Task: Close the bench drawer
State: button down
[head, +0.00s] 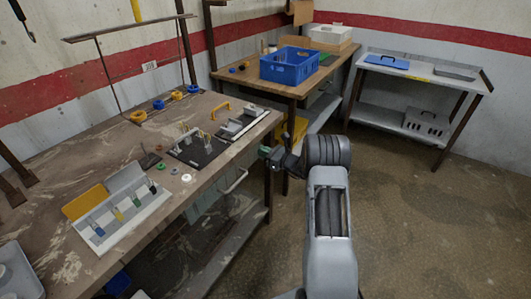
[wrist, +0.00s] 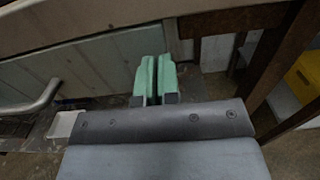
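The bench drawer (head: 212,199) is a grey front under the right part of the long workbench (head: 75,247). Its bar handle (head: 238,181) sticks out below the bench edge. In the wrist view a grey panel (wrist: 95,68), which looks like the drawer front, runs across the left, with the curved handle (wrist: 38,104) at far left. My gripper (head: 266,153) is near the bench's right front corner, up and right of the handle. In the wrist view its green fingers (wrist: 155,60) are together with nothing between them. How far the drawer stands out is hard to tell.
The bench top holds a parts tray (head: 125,218), a black fixture board (head: 198,150) and tape rolls. A wooden table (head: 248,83) with a blue crate (head: 290,66) stands behind. A yellow bin (wrist: 303,76) sits right of a dark post. The floor at right is clear.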

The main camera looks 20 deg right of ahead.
jog(key=v, duration=1.4)
jog(key=s+a+f+n+g, duration=0.4)
jog(key=s+a+n+g, duration=0.1)
jog(key=g, duration=0.1)
jog(key=s+a+r+n+g+h+p, duration=0.3)
jog(key=s+a+r+n+g, duration=0.1)
jog(key=s+r+n, duration=0.3)
jog(key=s+a+r+n+g+h+p, duration=0.3)
jog(key=s+a+r+n+g, duration=0.15)
jog(key=s+n, duration=0.35)
jog(key=s+a+r+n+t+h+p, duration=0.1)
jog(key=s+a+r+n+h+p, duration=0.1)
jog(key=r, duration=0.6)
jog(key=s+a+r+n+t+h+p, duration=0.2)
jog(key=a+r+n+p, duration=0.1)
jog(key=r+n, duration=0.3)
notch_tip(320, 180, up, 3)
jog(key=shift+a+f+n+h+p, duration=0.15)
jog(key=shift+a+n+h+p, duration=0.2)
jog(key=shift+p, duration=0.35)
